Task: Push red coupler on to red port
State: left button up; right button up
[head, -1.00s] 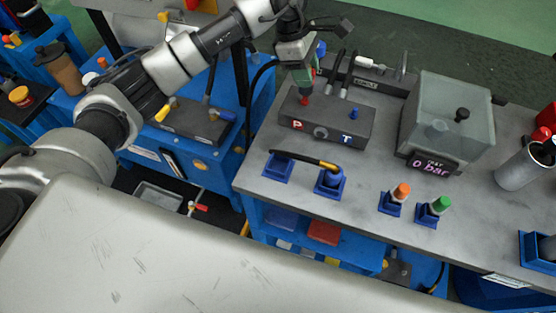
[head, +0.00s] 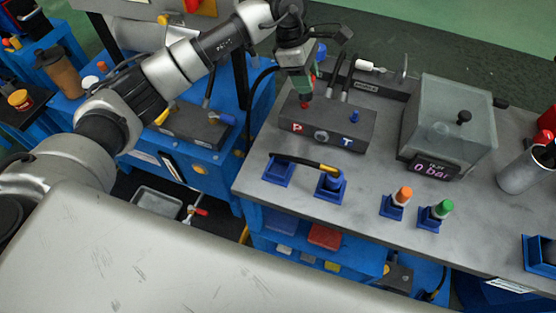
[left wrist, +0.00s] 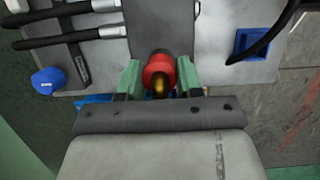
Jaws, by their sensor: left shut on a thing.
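My left gripper (head: 305,84) has green fingers and is directly above the P end of the dark port block (head: 340,137). In the left wrist view the gripper (left wrist: 159,70) is shut on the red coupler (left wrist: 155,66), with a brass-coloured part showing at its middle. The red port (head: 304,104) shows just below the fingers in the head view. The gap between coupler and port is too small and hidden to judge, so I cannot tell whether they touch. My right gripper is not in view.
A blue port (head: 355,116) stands at the T end of the block. The clear-sided box (head: 450,110) with a "0 bar" display stands to the right. Blue holders with orange and green caps (head: 442,208) stand near the front edge.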

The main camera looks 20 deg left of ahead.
pick_arm(q)
jog(key=shift+f+b, duration=0.85)
jog(key=shift+f, duration=0.1)
jog(key=o, duration=1.1)
jog(key=shift+c, duration=0.2)
jog(key=shift+p+v, duration=1.15)
jog(key=shift+v, duration=1.35)
jog(key=shift+r, duration=0.1)
jog(key=b+v, duration=0.1)
jog(key=v, duration=0.9)
jog(key=shift+r, duration=0.3)
